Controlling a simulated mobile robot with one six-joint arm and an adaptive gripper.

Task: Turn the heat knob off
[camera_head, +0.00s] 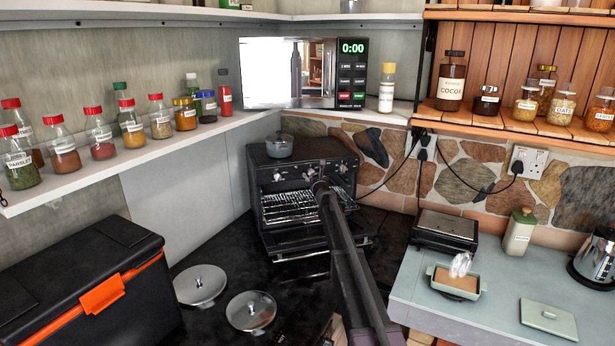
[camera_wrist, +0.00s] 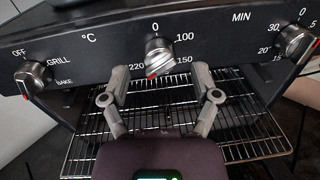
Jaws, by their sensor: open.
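The black oven (camera_head: 262,182) stands in the corner with its door down and wire racks showing. In the wrist view, the heat knob (camera_wrist: 161,52) is the silver middle knob under a °C scale marked 0, 100, 150 and 220. Its red mark is at the lower left, between 220 and 150. My gripper (camera_wrist: 158,76) is open and empty, its two fingers spread to the left and right of the knob in the picture. I cannot tell if they touch it. In the head view, my gripper (camera_head: 319,186) is at the oven front, where my arm hides part of it.
The OFF/GRILL/BAKE knob (camera_wrist: 33,77) is left and the minute knob (camera_wrist: 296,40) right. A small pot (camera_head: 279,147) sits on the oven. Two round lids (camera_head: 200,284) lie on the dark counter. A black case (camera_head: 85,275) stands left and a grill (camera_head: 446,230) right.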

